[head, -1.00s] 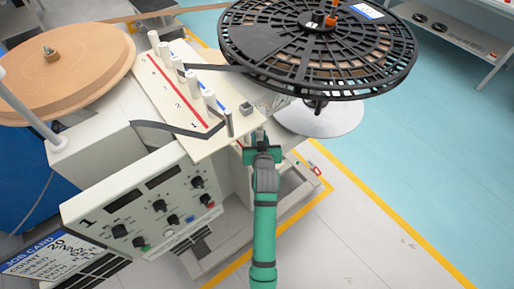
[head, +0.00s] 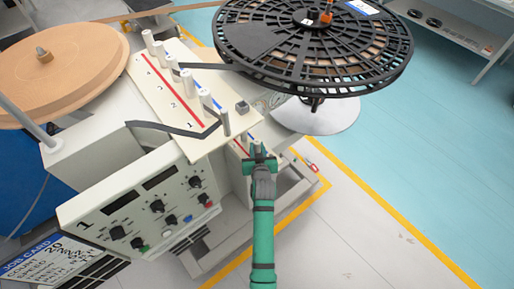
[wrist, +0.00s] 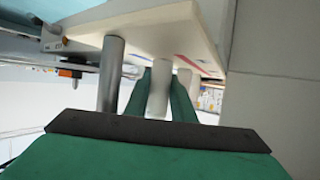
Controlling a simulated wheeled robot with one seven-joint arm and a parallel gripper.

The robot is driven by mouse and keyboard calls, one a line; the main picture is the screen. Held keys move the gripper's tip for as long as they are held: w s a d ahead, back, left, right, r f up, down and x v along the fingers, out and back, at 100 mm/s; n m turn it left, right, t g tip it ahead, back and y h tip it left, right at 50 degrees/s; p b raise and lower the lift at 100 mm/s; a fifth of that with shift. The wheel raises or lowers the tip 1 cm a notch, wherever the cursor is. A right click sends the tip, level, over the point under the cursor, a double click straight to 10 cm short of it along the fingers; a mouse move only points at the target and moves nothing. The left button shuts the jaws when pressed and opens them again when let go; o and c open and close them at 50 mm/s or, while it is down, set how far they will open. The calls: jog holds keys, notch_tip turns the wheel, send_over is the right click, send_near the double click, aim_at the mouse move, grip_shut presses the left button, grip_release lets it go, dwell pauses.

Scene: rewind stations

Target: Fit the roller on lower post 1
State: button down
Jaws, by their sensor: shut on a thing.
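My gripper (head: 259,157) is just off the near right corner of the numbered board (head: 165,95) in the head view. In the wrist view its green fingers (wrist: 160,98) are shut on a white roller (wrist: 158,90), which stands between them. A bare grey metal post (wrist: 112,75) stands to the left of the roller, apart from it. A grey post (head: 225,122) also shows near the number 1 in the head view. I cannot tell whether the held roller touches any post; its far end is partly hidden by the fingers.
Several white rollers stand along the board, with a dark strap (head: 175,128) running beside it. A large black reel (head: 315,45) overhangs behind my gripper. The control box (head: 150,205) is at the lower left. Open floor (head: 390,200) lies to the right.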

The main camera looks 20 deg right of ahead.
jog(key=shift+f, duration=0.1)
jog(key=c, duration=1.8)
grip_release()
